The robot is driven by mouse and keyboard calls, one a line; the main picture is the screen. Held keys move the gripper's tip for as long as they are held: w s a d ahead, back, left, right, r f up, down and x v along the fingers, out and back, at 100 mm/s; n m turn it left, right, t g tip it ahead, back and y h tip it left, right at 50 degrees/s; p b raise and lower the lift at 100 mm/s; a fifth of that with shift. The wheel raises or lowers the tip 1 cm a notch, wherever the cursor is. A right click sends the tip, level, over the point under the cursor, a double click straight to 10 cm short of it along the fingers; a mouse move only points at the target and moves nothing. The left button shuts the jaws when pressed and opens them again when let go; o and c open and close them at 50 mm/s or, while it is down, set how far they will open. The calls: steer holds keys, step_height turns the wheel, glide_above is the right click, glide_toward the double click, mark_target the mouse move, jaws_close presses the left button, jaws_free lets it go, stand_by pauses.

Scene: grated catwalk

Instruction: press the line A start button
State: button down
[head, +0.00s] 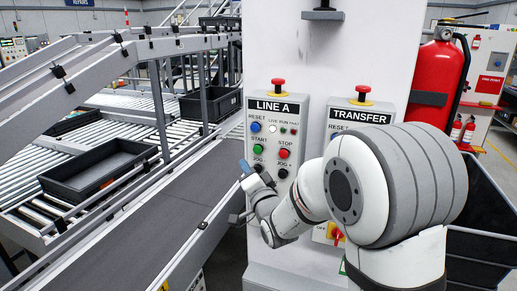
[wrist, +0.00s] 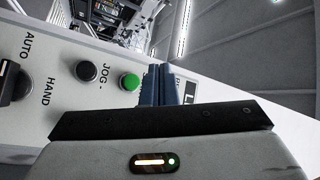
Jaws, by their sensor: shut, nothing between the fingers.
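The LINE A panel (head: 293,106) is on the white column in the head view. Its green START button (head: 258,149) is at the left, above the black JOG - button (head: 258,165) and left of the red STOP button (head: 284,153). My gripper (head: 244,166) is low and left of START, its blue fingers shut and empty. In the wrist view the green button (wrist: 130,82) shows just left of my gripper's fingers (wrist: 160,86), with a JOG - button (wrist: 86,70) further left. I cannot tell whether the fingertips touch the panel.
The TRANSFER panel (head: 360,117) stands to the right, partly behind my arm. Red mushroom buttons top both panels, one over LINE A (head: 278,84). A conveyor (head: 125,190) with black trays runs along the left. A fire extinguisher (head: 438,80) hangs at the right.

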mark_target(255, 149)
steer(key=w+d, duration=0.2)
steer(key=w, duration=0.4)
steer(key=shift+d, duration=0.15)
steer(key=shift+w, duration=0.1)
stand_by(1.8)
steer(key=shift+w+d+b, duration=0.15)
steer(key=shift+w+b, duration=0.15)
steer(key=shift+w, duration=0.15)
steer(key=shift+w+d+b, duration=0.25)
steer(key=shift+w+b, duration=0.05)
steer(key=shift+w, duration=0.4)
stand_by(1.0)
steer(key=shift+s, duration=0.1)
steer(key=shift+s+a+b, duration=0.2)
steer(key=shift+s+b, duration=0.2)
steer(key=shift+s, duration=0.1)
steer(key=shift+s+a+b, duration=0.2)
steer(key=shift+s+b, duration=0.2)
steer(key=shift+s, duration=0.1)
